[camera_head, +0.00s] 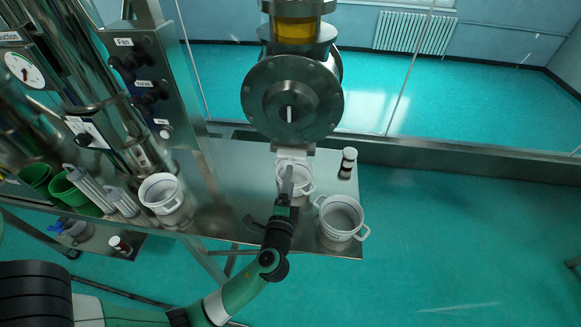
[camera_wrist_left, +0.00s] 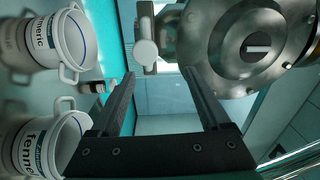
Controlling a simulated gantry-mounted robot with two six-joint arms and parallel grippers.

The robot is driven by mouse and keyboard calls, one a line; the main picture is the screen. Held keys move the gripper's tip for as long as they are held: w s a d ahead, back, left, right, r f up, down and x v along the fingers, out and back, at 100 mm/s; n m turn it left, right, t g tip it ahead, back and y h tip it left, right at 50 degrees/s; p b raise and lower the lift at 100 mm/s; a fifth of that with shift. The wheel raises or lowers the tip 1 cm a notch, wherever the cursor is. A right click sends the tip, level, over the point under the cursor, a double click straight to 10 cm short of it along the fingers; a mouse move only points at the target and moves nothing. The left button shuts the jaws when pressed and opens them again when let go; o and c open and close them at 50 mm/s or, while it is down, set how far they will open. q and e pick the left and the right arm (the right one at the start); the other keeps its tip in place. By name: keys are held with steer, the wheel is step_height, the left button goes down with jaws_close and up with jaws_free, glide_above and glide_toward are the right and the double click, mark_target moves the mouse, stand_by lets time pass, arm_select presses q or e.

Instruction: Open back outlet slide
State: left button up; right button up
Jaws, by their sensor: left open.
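The round steel sieve housing (camera_head: 291,100) stands at the back of the table, with a pale outlet piece (camera_head: 293,148) at its underside. In the left wrist view, a white round knob (camera_wrist_left: 146,52) on a metal bracket, which looks like the slide's handle, sits beside the steel flange (camera_wrist_left: 235,45). My left gripper (camera_head: 286,181) is below the housing, over a white pot. In the left wrist view its two dark fingers (camera_wrist_left: 158,76) are spread and empty, with the knob beyond the fingertips. Contact with the slide is not visible. My right gripper is not in view.
A white pot (camera_head: 294,186) stands under the outlet and a two-handled pot (camera_head: 341,218) to its right. A small dark-and-white jar (camera_head: 347,163) is behind. Another pot (camera_head: 160,193), green cups (camera_head: 79,192) and a control panel (camera_head: 140,68) are at left. Bare steel table (camera_head: 225,190) lies between.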

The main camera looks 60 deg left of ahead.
mark_target(291, 157)
arm_select(q)
steer(key=shift+m, duration=0.3)
steer(key=x, duration=0.3)
steer(key=f+x, duration=0.1)
steer(key=x, duration=0.3)
steer(key=s+f+x, duration=0.1)
steer(key=x, duration=0.3)
steer(key=shift+a+f, duration=0.2)
steer(key=shift+a, duration=0.3)
jaws_close()
steer(key=shift+d, duration=0.15)
